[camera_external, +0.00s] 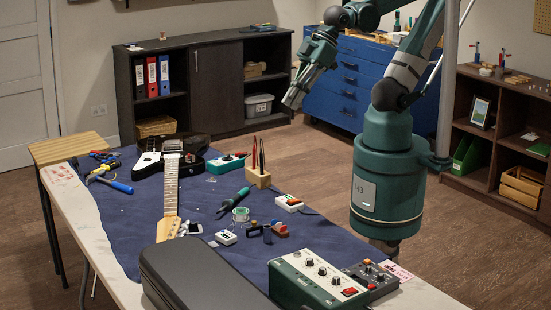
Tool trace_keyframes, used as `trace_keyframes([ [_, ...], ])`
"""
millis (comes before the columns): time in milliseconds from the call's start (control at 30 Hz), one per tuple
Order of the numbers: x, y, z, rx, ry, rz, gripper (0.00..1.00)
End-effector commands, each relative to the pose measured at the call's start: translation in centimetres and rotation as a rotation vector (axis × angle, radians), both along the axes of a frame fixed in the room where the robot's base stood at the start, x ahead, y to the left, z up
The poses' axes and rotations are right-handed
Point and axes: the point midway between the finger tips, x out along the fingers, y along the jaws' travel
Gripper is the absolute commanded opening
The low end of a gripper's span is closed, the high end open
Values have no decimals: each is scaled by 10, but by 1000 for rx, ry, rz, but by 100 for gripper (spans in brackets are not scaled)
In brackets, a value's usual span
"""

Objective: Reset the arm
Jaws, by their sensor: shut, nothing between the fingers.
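My gripper (291,98) is in the upper middle of the external view. It is raised well above the table, beyond its right edge, and points down and to the left. Its fingers are together with nothing held between them. It touches nothing that I can see. A guitar (170,185) with a dark body and a pale neck lies on the blue mat (130,225), below and to the left of my gripper.
The table holds a black case (200,275), a green amplifier box (315,285), a wooden tool block (257,178), a green-handled tool (235,198) and pliers (100,170). A dark cabinet (215,85) and a blue drawer unit (345,85) stand behind. Open floor lies between table and cabinets.

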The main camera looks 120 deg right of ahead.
Motion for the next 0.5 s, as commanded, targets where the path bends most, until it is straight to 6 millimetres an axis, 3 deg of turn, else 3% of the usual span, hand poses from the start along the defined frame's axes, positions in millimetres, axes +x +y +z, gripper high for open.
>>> trace_keyframes([
  [200, -13, 13, -1, 4, -11, 21, 0],
  [500, -15, 15, -1, 5, -14, 23, 0],
])
